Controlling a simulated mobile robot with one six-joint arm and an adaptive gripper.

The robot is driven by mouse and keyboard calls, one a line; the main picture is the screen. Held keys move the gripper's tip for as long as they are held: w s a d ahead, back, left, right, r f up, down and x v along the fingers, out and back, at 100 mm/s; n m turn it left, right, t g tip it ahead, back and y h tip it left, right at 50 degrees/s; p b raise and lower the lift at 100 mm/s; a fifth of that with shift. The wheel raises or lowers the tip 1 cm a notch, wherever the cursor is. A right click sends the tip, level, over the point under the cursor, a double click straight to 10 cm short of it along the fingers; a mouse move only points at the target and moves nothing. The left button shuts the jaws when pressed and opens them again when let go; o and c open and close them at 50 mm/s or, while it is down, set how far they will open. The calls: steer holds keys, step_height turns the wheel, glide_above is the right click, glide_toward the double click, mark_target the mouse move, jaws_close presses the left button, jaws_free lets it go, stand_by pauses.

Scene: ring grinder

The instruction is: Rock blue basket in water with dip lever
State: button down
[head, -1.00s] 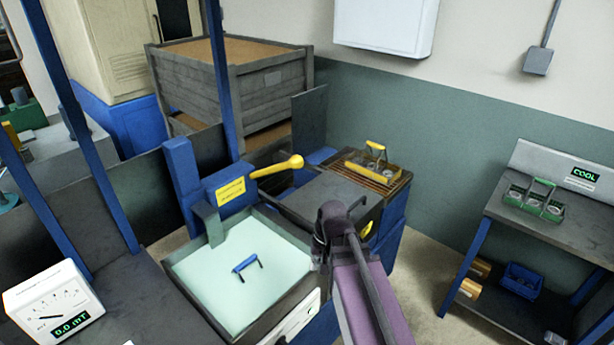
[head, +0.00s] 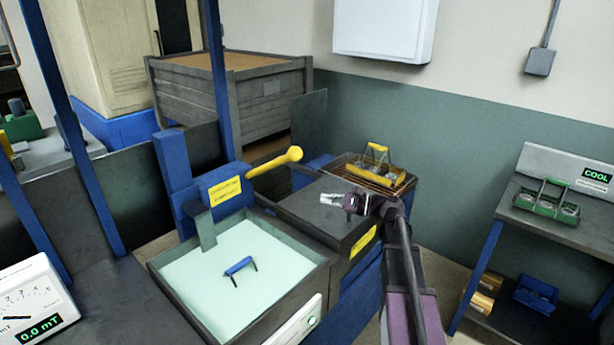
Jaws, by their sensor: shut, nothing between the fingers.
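The blue basket is sunk in the pale green water of the tank (head: 185,300); only its blue handle (head: 238,267) shows above the surface. The dip lever (head: 273,163) is a yellow bar with a round knob, rising to the right from a blue housing with a yellow label (head: 225,190) at the tank's back edge. My gripper (head: 325,199) is shut and empty. It is over the dark cover right of the tank, to the right of and lower in the picture than the lever knob, apart from it.
A yellow basket (head: 377,173) stands on a slatted rack behind my gripper. A green basket (head: 547,202) stands on the shelf unit at right, with another blue basket (head: 535,292) below. Blue posts rise at left. A grey wooden crate (head: 245,100) stands behind.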

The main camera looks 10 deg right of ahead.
steer(key=w+d+r+m+t+y+b, duration=0.1)
steer(key=w+d+r+m+t, duration=0.1)
steer(key=d, duration=0.4)
steer(key=shift+r+m+t+y+b, duration=0.2)
steer(key=shift+m+t+y+b, duration=0.1)
steer(key=shift+m+t, duration=0.3)
steer(key=shift+w, duration=0.1)
steer(key=s+r+p+x, duration=0.1)
steer(key=p+x, duration=0.4)
steer(key=x, duration=0.7)
steer(key=shift+a+r+p, duration=0.35)
steer(key=shift+a+r, duration=0.1)
steer(key=shift+r, duration=0.3)
